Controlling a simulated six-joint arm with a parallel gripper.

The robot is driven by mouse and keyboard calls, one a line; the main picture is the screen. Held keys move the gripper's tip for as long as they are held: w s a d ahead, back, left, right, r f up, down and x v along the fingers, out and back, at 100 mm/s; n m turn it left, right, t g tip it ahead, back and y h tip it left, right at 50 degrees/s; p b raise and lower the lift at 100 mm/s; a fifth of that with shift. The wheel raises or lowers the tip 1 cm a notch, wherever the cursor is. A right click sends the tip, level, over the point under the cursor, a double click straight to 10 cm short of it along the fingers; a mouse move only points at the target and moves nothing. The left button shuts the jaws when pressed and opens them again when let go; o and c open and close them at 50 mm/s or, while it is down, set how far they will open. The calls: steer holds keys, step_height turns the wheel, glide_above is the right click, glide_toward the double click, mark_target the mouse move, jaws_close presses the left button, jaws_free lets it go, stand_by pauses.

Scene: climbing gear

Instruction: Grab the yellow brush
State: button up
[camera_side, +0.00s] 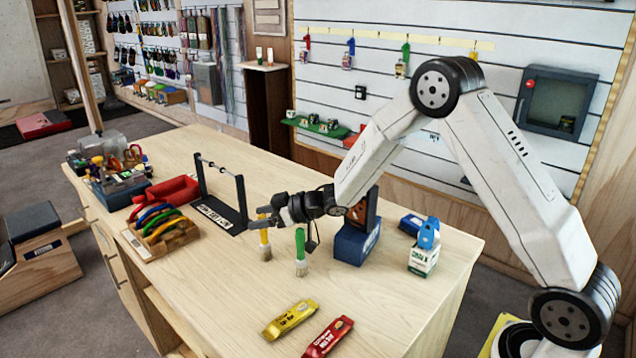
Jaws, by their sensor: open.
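The yellow brush (264,240) stands upright on the wooden counter, bristles down, with a yellow handle. My gripper (258,216) is at the top of its handle, with the jaws open. The fingers partly cover the handle's upper end, and I cannot tell whether they touch it. A green brush (300,252) stands upright just to the right, below my wrist.
Yellow (290,319) and red (328,337) packets lie at the counter's front. A blue box (357,241) and a small white-green box (423,260) stand right. A black stand (222,210) and a wooden rack (163,235) are left.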

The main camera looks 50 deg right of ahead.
stand_by(0.3)
jaws_close()
steer(key=shift+r, duration=0.1)
steer(key=shift+r, duration=4.9)
